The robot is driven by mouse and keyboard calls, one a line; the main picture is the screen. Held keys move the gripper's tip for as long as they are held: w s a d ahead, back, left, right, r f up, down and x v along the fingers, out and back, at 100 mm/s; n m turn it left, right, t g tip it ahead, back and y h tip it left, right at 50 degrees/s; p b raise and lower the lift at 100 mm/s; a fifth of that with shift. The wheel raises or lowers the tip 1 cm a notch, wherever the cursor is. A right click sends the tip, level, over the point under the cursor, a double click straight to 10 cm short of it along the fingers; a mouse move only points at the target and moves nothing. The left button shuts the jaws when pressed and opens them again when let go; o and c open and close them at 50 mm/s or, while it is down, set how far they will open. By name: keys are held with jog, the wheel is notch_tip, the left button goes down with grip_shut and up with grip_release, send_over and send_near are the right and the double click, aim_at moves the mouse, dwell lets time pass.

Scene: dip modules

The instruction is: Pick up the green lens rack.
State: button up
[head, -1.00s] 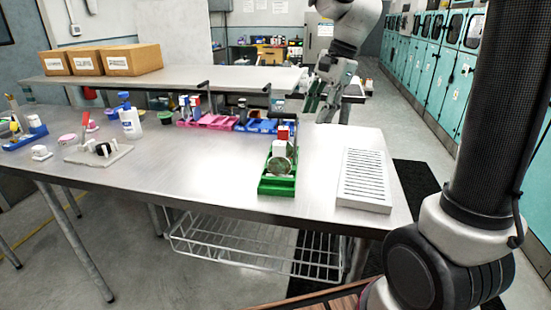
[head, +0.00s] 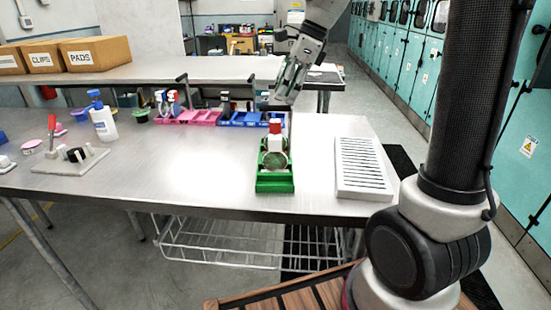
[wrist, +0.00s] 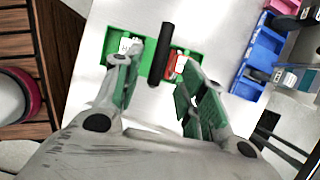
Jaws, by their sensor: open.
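The green lens rack (head: 275,184) stands on the steel table near its front edge in the head view. It holds a round lens (head: 275,160) and a red-and-white item (head: 275,138). In the wrist view the rack (wrist: 197,56) lies beyond my fingers, crossed by a black bar (wrist: 162,52); part of the rack is hidden behind a finger. My gripper (head: 285,92) is above and behind the rack, apart from it. In the wrist view my gripper (wrist: 160,95) is open, with nothing between its fingers.
A white slotted tray (head: 362,168) stands right of the rack. Blue (head: 240,119) and pink (head: 190,117) racks are behind it. A white pump bottle (head: 104,124) and a grey board (head: 72,163) are at left. The table between board and green rack is clear.

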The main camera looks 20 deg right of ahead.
aim_at(276, 109)
jog(key=x, duration=0.6)
jog(key=shift+a, duration=0.35)
grip_shut()
jog(key=shift+r, duration=0.1)
